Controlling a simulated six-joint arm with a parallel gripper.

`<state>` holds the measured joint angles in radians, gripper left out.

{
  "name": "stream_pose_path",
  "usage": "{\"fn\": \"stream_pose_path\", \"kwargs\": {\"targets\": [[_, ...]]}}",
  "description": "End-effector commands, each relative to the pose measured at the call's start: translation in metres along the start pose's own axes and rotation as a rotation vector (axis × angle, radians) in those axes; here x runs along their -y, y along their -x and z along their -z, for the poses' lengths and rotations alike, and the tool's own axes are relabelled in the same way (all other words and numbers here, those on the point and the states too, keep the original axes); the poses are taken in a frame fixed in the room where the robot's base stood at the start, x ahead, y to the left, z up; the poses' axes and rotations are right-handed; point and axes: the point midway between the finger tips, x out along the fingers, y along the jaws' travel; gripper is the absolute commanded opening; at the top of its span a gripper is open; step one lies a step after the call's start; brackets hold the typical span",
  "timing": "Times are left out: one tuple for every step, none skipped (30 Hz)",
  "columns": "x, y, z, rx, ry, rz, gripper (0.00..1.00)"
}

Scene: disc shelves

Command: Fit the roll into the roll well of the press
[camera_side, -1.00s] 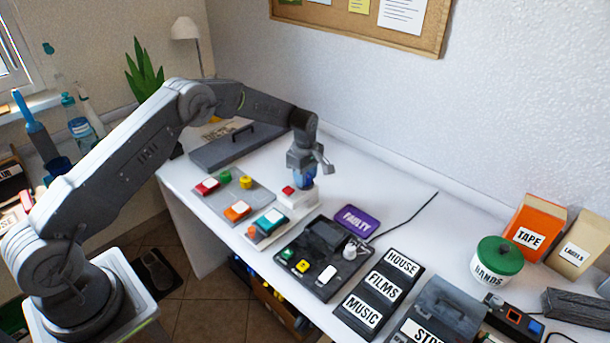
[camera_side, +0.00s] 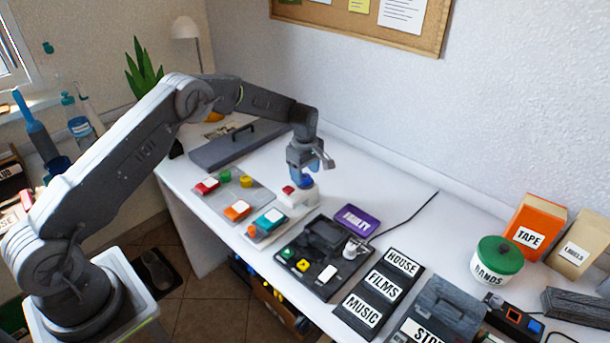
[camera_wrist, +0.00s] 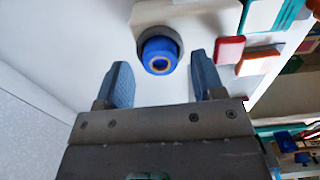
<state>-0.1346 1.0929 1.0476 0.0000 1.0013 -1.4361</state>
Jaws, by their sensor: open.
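The roll (camera_wrist: 159,58) is a short blue cylinder with a tan-ringed hole. In the wrist view it stands in the round grey well of the pale press (camera_wrist: 190,14), its blue top showing; how deep it sits I cannot tell. In the side view the blue roll (camera_side: 305,182) shows at the back of the white press (camera_side: 298,197), beside a red button, just below my gripper. My gripper (camera_wrist: 160,64) is open and empty, its two blue-grey fingers spread on either side of the roll, apart from it. It also shows in the side view (camera_side: 311,170).
A grey lidded box (camera_side: 230,148) stands behind left. White table is clear behind the press.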

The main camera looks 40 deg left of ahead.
Motion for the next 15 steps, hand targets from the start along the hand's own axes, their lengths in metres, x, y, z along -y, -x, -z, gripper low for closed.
{"fn": "stream_pose_path", "kwargs": {"targets": [[-0.001, 0.011, 0.0, 0.0, 0.0, -0.004, 0.62], [-0.001, 0.017, 0.0, 0.0, 0.0, -0.004, 0.62], [-0.001, 0.026, 0.0, -0.001, 0.0, -0.005, 0.62], [-0.001, 0.033, 0.0, 0.0, 0.0, -0.004, 0.62], [-0.001, 0.039, 0.0, 0.0, 0.0, -0.004, 0.62], [-0.001, 0.048, 0.0, -0.001, 0.0, -0.005, 0.62], [0.0, 0.054, 0.0, 0.0, 0.0, -0.004, 0.62], [-0.001, 0.06, 0.0, -0.001, 0.0, -0.005, 0.62], [-0.001, 0.069, 0.0, 0.0, 0.0, -0.004, 0.62], [-0.001, 0.074, 0.0, -0.001, 0.0, -0.004, 0.62], [0.0, 0.079, 0.0, 0.0, 0.0, -0.004, 0.62], [0.0, 0.086, 0.0, 0.0, 0.0, -0.003, 0.62], [-0.001, 0.09, 0.0, 0.0, 0.0, -0.003, 0.62], [0.0, 0.093, 0.0, 0.0, 0.0, -0.002, 0.62], [0.0, 0.097, 0.0, 0.0, 0.0, -0.001, 0.62]]}}
